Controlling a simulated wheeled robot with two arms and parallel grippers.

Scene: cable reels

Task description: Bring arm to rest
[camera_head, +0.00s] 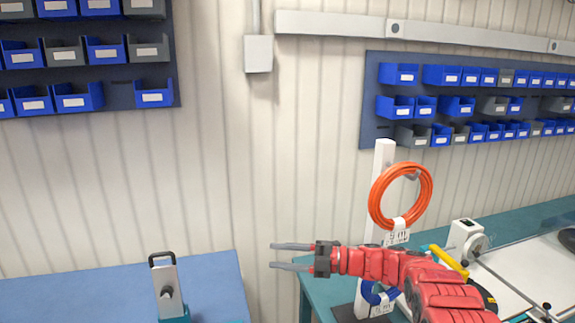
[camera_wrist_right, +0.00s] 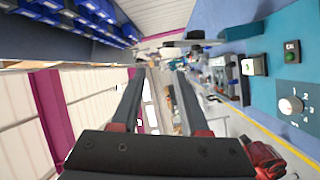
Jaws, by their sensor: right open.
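My right gripper (camera_head: 290,256) reaches in from the lower right in the head view, on a red arm. It points left, with its two fingers apart and nothing between them. Its fingers (camera_wrist_right: 160,105) also show in the right wrist view, spread and empty. It is in front of the pale wall, apart from the blue bench. An orange cable coil (camera_head: 428,198) hangs on a white post (camera_head: 382,165) behind and above the arm. My left gripper is not in view.
A blue bench (camera_head: 60,300) stands at lower left, with a grey handled piece (camera_head: 166,285) on it. A teal table (camera_head: 520,215) with equipment is at right. A blue coil (camera_head: 368,294) sits low on the post, partly hidden by my arm. Blue bins (camera_head: 80,98) hang on the walls.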

